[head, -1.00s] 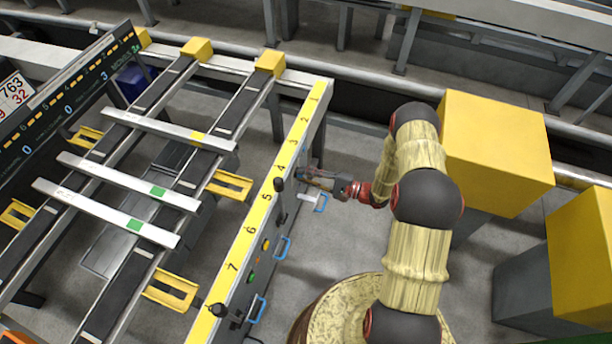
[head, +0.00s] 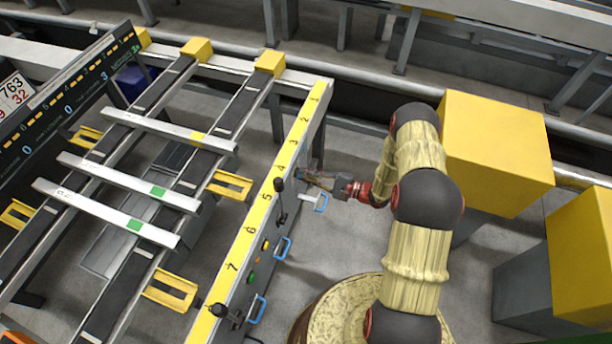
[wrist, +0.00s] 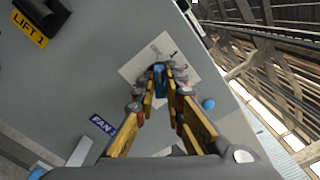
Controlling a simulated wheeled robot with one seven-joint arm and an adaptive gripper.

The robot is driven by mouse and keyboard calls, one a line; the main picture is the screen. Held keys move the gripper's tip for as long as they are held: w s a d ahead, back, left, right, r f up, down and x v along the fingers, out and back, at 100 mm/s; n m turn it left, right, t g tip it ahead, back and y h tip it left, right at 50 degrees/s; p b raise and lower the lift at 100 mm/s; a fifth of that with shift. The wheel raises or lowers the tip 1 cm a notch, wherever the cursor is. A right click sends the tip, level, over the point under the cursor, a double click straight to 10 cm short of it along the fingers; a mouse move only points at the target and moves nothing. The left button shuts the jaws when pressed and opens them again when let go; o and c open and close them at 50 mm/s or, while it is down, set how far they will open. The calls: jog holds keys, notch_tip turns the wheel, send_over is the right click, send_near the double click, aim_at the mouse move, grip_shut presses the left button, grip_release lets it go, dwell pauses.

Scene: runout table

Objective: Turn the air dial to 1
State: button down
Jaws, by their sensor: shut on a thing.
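My gripper (wrist: 160,82) is shut on a blue dial (wrist: 160,76), which stands out from a pale square plate (wrist: 137,70) on the grey panel. The fingers lie on both sides of the dial. Marks show on the plate beyond the fingertips, but I cannot read them or the dial's setting. In the head view my gripper (head: 304,177) reaches from the right to the panel's side face, near the 4 on its yellow top strip. The dial is hidden there.
In the wrist view, a FAN label (wrist: 102,124) and a black LIFT 1 control (wrist: 40,14) are on the panel. Blue handles (head: 283,249) stick out along its side. Metal bars (head: 130,212) lie across the rails to the left. A yellow-topped block (head: 495,150) stands right of my arm.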

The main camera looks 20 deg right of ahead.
jog(key=m, duration=0.6)
jog(key=shift+m, duration=0.3)
dwell(0.5)
jog(key=c, duration=2)
grip_release()
jog(key=shift+d, duration=0.1)
jog(key=shift+o, duration=0.8)
jog(key=shift+d, duration=0.1)
jog(key=v, duration=1.1)
jog(key=shift+s+d, duration=0.2)
jog(key=shift+d, duration=0.1)
